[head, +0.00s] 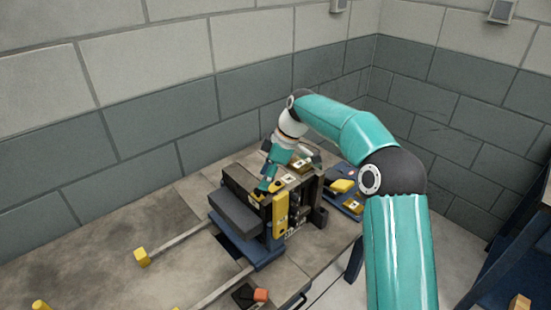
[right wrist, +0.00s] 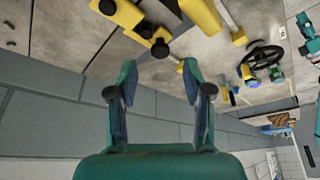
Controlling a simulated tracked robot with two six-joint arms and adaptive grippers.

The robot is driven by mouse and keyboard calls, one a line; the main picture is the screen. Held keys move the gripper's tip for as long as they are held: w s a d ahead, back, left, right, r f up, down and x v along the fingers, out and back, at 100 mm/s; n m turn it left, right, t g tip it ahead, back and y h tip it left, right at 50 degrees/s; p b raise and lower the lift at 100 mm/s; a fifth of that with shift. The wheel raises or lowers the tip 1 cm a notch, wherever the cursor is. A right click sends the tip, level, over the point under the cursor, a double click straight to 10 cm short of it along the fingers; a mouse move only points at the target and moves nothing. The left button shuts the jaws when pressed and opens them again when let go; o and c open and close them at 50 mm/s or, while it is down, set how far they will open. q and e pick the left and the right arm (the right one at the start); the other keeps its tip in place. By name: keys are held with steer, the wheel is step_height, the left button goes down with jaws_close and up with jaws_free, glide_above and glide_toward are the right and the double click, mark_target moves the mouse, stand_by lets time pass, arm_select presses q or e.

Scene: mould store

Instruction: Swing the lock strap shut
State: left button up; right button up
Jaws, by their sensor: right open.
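A dark mould (head: 240,190) stands on a blue base on the bench in the head view. A yellow bar that looks like the lock strap (head: 280,214) stands upright on its near face; how far it is swung I cannot tell. My right gripper (head: 267,183) is over the mould's top, close above the strap, and partly hidden by its own wrist. In the right wrist view my right gripper (right wrist: 157,92) is open with nothing between its fingers. Yellow parts with a dark round knob (right wrist: 160,47) lie beyond the fingertips. My left gripper is not in view.
Two pale rails run across the bench (head: 90,240) from the blue base, with a yellow block (head: 142,257) at one's end. A blue tray (head: 352,207) with yellow pieces is right of the mould. A block wall (head: 160,130) stands close behind.

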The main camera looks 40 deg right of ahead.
steer(key=v, duration=0.7)
steer(key=shift+r, duration=0.3)
steer(key=shift+d, duration=0.15)
